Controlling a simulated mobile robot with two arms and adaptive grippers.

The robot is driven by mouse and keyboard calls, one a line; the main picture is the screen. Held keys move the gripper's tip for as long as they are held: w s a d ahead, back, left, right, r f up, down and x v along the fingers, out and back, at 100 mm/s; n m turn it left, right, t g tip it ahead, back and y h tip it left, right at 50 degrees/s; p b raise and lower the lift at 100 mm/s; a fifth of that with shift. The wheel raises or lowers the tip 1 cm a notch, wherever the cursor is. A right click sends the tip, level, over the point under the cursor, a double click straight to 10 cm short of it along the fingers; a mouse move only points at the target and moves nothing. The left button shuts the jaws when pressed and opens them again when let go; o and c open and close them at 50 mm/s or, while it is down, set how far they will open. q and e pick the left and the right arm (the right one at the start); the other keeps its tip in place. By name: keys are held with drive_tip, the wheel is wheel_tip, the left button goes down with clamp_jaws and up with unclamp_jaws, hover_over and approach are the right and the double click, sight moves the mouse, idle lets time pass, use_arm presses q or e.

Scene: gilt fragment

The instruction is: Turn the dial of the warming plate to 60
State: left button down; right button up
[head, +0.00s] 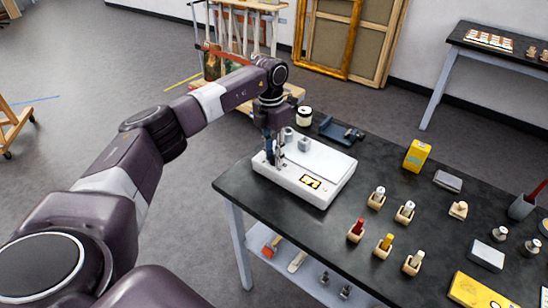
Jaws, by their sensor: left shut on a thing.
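The display's digits are too small to read surely. My left gripper (277,161) points down over the plate's left end and is shut on the dial, which its fingers mostly hide. The dial's setting cannot be made out. Small grey blocks (304,144) stand on the plate just right of and behind the fingers. My right gripper is not in view.
The plate stands near the left corner of the dark table (310,222). A white jar (304,116) and a blue-grey tool (341,130) are behind it. To the right are a yellow box (416,155) and several bottles in wooden holders. The tabletop before the plate is clear.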

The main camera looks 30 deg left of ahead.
use_arm(q)
drive_tip(key=m+b, duration=0.1)
drive_tip(key=m, duration=0.2)
drive_tip(key=shift+w+m, duration=0.1)
drive_tip(key=shift+m, duration=0.2)
drive_tip(key=m+b, duration=0.1)
drive_tip(key=m, duration=0.3)
drive_tip(key=shift+m, duration=0.3)
drive_tip(key=m, duration=0.3)
drive_tip(key=shift+m+y, duration=0.3)
drive_tip(key=shift+m+b, duration=0.35)
drive_tip(key=shift+m, duration=1.55)
drive_tip(key=shift+r, duration=0.1)
drive_tip(key=c, duration=1.7)
unclamp_jaws()
drive_tip(key=shift+c, duration=0.2)
drive_tip(key=shift+d+g, duration=0.1)
drive_tip(key=shift+g, duration=0.2)
